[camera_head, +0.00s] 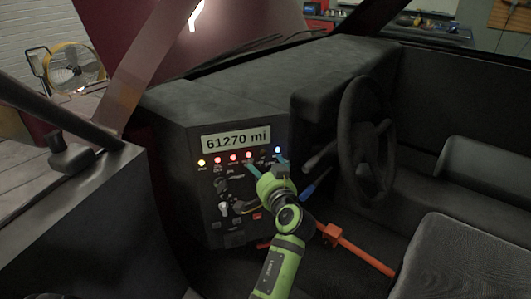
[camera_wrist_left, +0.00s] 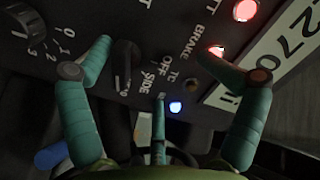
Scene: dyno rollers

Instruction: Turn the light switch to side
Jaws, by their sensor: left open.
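The light switch (camera_wrist_left: 127,58) is a dark knob on the black dashboard panel, with OFF and SIDE lettering beside it in the left wrist view. Which mark it points at is hard to tell. My left gripper (camera_wrist_left: 152,52) has its teal fingers spread, one close beside the knob and one across by the BRAKE lettering; a third finger shows below between them. Nothing is held. In the head view my left gripper (camera_head: 268,165) is at the panel below the mileage display and hides the switch. I do not see my right gripper.
A mileage display (camera_head: 236,137) sits above a row of lit lamps, including a blue lamp (camera_head: 278,150). Another numbered knob (camera_wrist_left: 30,25) is to the left in the wrist view. A steering wheel (camera_head: 344,135) and an orange bar (camera_head: 350,247) stand to the right of my arm.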

